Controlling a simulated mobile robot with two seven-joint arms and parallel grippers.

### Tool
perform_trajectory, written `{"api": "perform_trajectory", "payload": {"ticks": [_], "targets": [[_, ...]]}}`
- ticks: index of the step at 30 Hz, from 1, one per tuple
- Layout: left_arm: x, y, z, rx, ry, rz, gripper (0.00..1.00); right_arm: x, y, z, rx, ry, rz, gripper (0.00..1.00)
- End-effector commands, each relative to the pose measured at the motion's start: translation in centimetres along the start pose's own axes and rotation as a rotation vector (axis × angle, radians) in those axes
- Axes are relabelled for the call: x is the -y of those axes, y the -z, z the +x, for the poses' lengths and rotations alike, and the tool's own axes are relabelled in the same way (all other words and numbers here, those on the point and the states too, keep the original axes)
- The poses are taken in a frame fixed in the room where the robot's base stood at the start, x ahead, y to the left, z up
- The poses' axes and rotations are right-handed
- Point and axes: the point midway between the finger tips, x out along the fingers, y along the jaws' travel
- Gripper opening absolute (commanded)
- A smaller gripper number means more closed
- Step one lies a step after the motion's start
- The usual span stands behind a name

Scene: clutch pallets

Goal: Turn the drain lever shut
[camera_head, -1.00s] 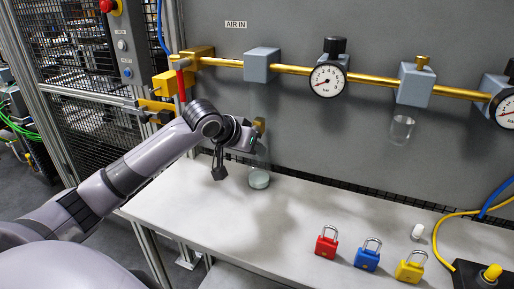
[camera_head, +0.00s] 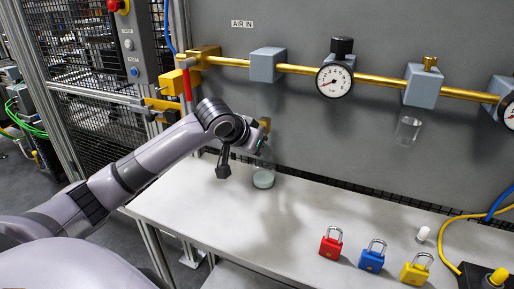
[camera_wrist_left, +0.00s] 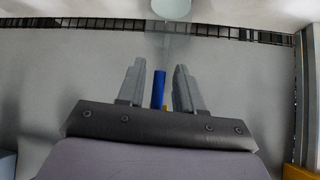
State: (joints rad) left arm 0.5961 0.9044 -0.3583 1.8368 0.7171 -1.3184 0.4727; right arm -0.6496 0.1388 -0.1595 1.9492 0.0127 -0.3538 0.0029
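The drain lever is a short blue bar (camera_wrist_left: 159,88) with a brass-coloured end, seen in the left wrist view. It stands between the two grey fingers of my left gripper (camera_wrist_left: 160,85), with a visible gap on each side. The fingers are apart. In the head view my left gripper (camera_head: 262,147) is beside the lower wall, just above a clear cylinder with a pale greenish base (camera_head: 263,180). The lever is hidden there behind the gripper. A brass fitting (camera_head: 265,124) shows just behind it. My right gripper is not in view.
A brass pipe (camera_head: 300,70) with grey blocks and gauges (camera_head: 335,80) runs along the wall above. Red (camera_head: 330,243), blue (camera_head: 372,256) and yellow (camera_head: 416,270) padlocks stand on the white bench (camera_head: 290,220). The bench's middle is clear.

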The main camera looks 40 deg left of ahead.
Motion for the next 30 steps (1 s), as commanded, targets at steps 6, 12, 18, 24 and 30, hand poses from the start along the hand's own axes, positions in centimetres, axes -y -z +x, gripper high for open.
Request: {"api": "perform_trajectory", "payload": {"ticks": [6, 12, 18, 24, 30], "targets": [[0.0, 0.0, 0.0, -0.001, -0.001, 0.0, 0.35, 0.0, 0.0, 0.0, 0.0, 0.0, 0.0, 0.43], [0.0, 0.1, -1.4, -0.004, -0.001, 0.001, 0.35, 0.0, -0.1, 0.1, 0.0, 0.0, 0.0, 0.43], [0.1, 0.0, -4.5, -0.004, 0.002, 0.002, 0.35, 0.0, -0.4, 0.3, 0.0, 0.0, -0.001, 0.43], [0.0, 0.0, -6.8, -0.002, 0.0, 0.0, 0.35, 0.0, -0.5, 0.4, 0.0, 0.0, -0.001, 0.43], [0.0, 0.0, -7.2, 0.0, 0.0, -0.001, 0.35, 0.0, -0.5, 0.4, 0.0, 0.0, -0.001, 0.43]]}}
